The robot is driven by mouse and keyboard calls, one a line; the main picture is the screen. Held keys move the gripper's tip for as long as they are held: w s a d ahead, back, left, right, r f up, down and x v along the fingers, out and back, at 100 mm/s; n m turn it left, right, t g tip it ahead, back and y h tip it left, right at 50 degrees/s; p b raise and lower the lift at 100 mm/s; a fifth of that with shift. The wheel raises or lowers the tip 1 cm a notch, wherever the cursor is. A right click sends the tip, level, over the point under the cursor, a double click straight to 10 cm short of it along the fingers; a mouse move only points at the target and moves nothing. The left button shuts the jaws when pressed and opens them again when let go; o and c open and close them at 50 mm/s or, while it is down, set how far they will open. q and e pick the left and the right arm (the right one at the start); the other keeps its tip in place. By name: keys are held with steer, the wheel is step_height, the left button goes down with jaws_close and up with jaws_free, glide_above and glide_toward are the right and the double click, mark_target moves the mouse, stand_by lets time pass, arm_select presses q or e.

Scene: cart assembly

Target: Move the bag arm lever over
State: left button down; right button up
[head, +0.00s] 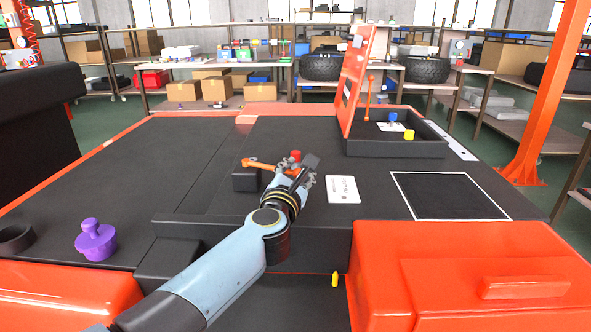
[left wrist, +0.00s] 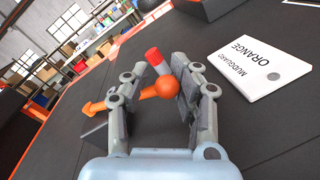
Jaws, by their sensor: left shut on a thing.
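The bag arm lever (head: 262,165) is an orange bar on a small black block (head: 245,180) near the middle of the table. It lies low and points right, toward my left gripper (head: 302,172). In the left wrist view, the lever's orange ball end (left wrist: 166,86) sits between the two fingers of the left gripper (left wrist: 156,85), which is shut on it. The orange pointed end (left wrist: 94,108) shows left of the fingers. In the head view the gripper partly hides the lever's right end. My right gripper is in neither view.
A red-topped cylinder (head: 295,156) stands just behind the gripper; it also shows in the left wrist view (left wrist: 155,62). A white label card (head: 342,189) lies to the right. A black tray (head: 395,148) with an upright orange panel (head: 355,75) stands farther back. A purple knob (head: 95,242) is front left.

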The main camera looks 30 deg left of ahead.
arm_select(q)
steer(key=shift+a+r, duration=0.25)
steer(key=shift+r, duration=0.2)
steer(key=shift+s+a, duration=0.1)
steer(key=shift+a, duration=0.05)
steer(key=c, duration=1.7)
jaws_free()
steer(key=shift+s+a+f, duration=0.1)
steer(key=shift+a, duration=0.1)
steer(key=o, duration=1.1)
steer(key=shift+d+f, duration=0.15)
steer(key=shift+d, duration=0.1)
steer(key=shift+o, duration=0.2)
steer(key=v, duration=1.2)
steer(key=shift+d, duration=0.1)
steer(key=shift+c, duration=0.2)
